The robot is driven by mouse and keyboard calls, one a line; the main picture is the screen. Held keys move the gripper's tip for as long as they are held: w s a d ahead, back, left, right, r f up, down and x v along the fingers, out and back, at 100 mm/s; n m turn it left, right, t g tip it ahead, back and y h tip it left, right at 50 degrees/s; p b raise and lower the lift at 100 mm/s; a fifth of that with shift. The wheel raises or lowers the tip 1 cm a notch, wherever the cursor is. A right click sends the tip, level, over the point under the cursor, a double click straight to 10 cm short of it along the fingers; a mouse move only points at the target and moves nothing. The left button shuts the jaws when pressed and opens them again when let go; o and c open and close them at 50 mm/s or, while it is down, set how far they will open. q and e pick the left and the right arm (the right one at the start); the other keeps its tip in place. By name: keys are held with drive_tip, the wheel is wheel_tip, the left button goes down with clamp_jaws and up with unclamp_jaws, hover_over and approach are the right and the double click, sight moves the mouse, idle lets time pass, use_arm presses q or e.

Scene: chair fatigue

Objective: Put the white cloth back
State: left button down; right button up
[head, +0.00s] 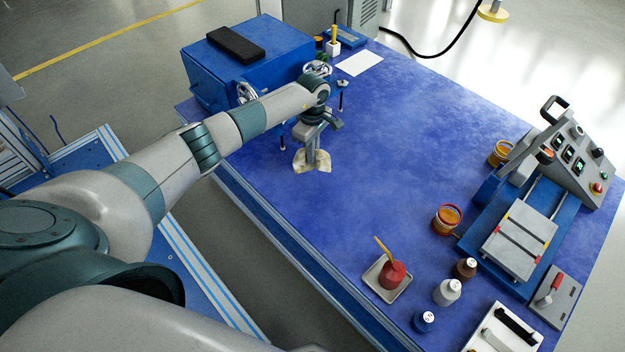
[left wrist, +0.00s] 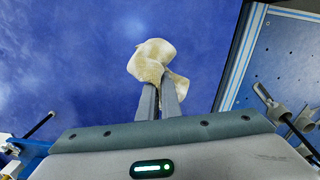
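The white cloth (head: 301,164) is a small, crumpled, cream-coloured piece near the left edge of the blue table (head: 400,130). In the left wrist view the cloth (left wrist: 152,58) bunches up at the fingertips. My left gripper (head: 313,160) points down at the cloth in the head view. In the left wrist view its fingers (left wrist: 160,92) are close together, with cloth between and around their tips. Whether the cloth still touches the table is hard to tell. My right gripper is not in view.
A blue box (head: 245,60) with a black pad on top stands at the back left. A tray (head: 372,280) with a red pot, several bottles and a grey machine (head: 570,150) stand at the right. The middle of the table is clear.

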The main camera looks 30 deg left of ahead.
use_arm(q)
drive_tip(key=shift+f, duration=0.45)
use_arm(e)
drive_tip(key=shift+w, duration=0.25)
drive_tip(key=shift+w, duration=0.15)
use_arm(q)
drive_tip(key=c, duration=1.3)
unclamp_jaws()
drive_tip(key=shift+o, duration=0.2)
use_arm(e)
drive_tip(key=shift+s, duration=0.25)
use_arm(q)
wheel_tip(320, 180, up, 17)
drive_tip(key=shift+r+b, duration=0.2)
drive_tip(key=shift+b, duration=0.15)
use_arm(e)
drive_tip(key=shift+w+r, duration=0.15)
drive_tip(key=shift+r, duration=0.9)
